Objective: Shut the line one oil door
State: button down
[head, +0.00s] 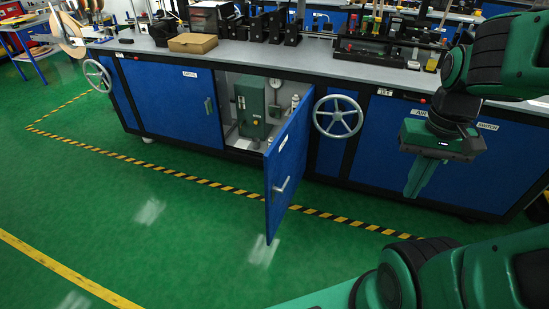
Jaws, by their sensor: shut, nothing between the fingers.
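A blue cabinet door (287,168) stands wide open at the middle of the long bench, swung out toward me over the green floor. It is hinged on its right side and has a silver handle (281,186) and a small label whose text I cannot read. Behind it the open bay shows a green tank (250,108) with a round gauge. My gripper (418,180) is to the right of the door, pointing down in front of the bench's right cabinets. It is shut and empty, well apart from the door.
A closed blue door (165,98) is left of the bay. Silver handwheels stick out at the bench's left end (97,75) and right of the bay (338,116). A cardboard box (193,43) and equipment stand on the worktop. The green floor in front is clear, with striped tape along the bench.

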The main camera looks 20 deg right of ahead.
jog(key=t+y, duration=0.1)
jog(key=t, duration=0.6)
send_near(276, 160)
notch_tip(276, 160, down, 2)
jog(key=s+d, duration=0.1)
jog(key=d, duration=0.2)
jog(key=shift+w+a+f, duration=0.2)
jog(key=shift+w+a, duration=0.45)
jog(key=shift+a, duration=0.25)
jog(key=shift+w+a+f, duration=0.2)
jog(key=shift+w+a, duration=0.5)
jog(key=shift+a, duration=0.25)
